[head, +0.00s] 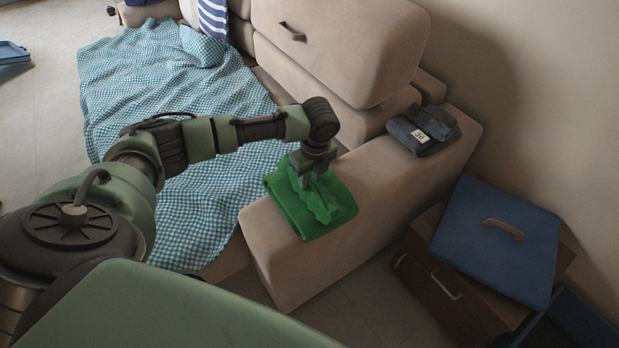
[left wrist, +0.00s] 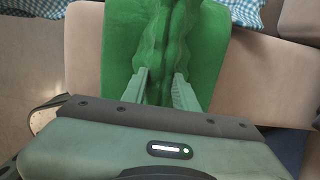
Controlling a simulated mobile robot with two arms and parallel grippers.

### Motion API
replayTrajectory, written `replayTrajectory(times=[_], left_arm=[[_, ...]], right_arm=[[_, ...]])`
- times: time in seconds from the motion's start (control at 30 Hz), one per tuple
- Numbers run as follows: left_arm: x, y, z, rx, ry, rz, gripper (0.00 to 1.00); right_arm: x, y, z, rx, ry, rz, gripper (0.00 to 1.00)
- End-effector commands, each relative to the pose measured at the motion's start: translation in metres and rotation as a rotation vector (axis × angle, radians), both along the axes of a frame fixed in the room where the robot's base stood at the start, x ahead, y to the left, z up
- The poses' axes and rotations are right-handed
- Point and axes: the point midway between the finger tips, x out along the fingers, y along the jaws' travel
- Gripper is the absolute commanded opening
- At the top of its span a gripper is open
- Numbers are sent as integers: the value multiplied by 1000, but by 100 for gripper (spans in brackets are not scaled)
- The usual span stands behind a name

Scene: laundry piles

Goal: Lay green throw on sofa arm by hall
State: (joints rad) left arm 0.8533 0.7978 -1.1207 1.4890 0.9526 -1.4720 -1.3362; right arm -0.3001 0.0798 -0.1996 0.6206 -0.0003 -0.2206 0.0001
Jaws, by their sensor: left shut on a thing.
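The green throw (head: 302,213) lies folded on top of the beige sofa arm (head: 292,268) at its front end, with one side at the arm's edge by the seat. My left gripper (head: 312,172) points down at the throw and is shut on a bunched ridge of it. In the left wrist view the two fingers (left wrist: 160,90) pinch the green throw (left wrist: 190,30), which lies flat around them on the arm (left wrist: 85,60). My right gripper is in neither view.
A dark folded garment with a white tag (head: 423,130) lies at the arm's back end. A blue checked blanket (head: 190,120) covers the seat. A wooden drawer cabinet (head: 440,285) with a blue lid (head: 500,240) stands right of the arm, beside a blue bin (head: 572,322).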

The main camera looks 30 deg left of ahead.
Motion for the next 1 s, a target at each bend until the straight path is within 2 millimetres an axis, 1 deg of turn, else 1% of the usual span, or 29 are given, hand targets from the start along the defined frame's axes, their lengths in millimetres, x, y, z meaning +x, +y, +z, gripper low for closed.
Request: replayTrajectory(times=[0.37,0.4,0.43,0.47,0.73,0.83,0.93,1.0], left_arm=[[1,0,-4,0,-3,1,0],[0,0,-5,0,-1,1,37],[0,0,-5,1,-1,0,45],[0,0,-5,1,-1,0,51],[1,0,-5,1,-1,0,51],[1,1,-1,0,-3,1,51],[1,-2,11,-1,-4,-2,51],[0,-3,24,-2,-4,-2,51]], right_arm=[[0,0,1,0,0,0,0],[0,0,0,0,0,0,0],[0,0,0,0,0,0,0],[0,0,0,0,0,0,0],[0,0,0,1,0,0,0],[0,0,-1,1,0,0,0],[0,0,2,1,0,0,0],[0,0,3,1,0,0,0]])
